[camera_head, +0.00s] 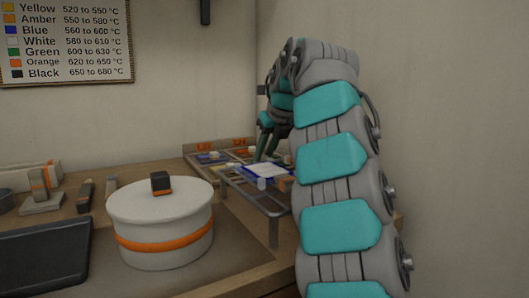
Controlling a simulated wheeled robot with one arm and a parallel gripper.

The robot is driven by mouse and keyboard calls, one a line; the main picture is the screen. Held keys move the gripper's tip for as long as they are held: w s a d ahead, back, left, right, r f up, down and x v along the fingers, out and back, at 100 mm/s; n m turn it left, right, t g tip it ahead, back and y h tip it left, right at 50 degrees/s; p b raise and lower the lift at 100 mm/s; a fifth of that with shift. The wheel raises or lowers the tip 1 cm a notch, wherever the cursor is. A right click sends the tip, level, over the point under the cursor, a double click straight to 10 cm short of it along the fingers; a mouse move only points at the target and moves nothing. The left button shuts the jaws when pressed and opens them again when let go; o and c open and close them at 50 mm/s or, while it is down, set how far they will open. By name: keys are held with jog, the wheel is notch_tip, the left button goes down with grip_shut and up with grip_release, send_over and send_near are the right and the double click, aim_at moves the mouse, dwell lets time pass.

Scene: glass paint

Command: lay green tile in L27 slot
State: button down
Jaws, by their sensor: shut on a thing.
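My gripper (266,136) is at the far end of my teal and grey arm, low over the back right of the bench. It is shut on a narrow green piece (261,152), which looks like the green tile. The piece is small, and its edges are partly lost among the fingers. Below it is a shallow sorting tray (190,164) with coloured compartments. My arm covers its right part. No L27 label can be read from here.
A pale panel with a blue border (268,171) lies on a metal rack (273,212) in front of my gripper. A white lidded pot with an orange band (160,215) stands front left. A dark slab (40,265) is left of it. A colour temperature chart (65,42) hangs behind.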

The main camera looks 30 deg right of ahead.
dwell(0.3)
jog(key=c, duration=0.6)
grip_release()
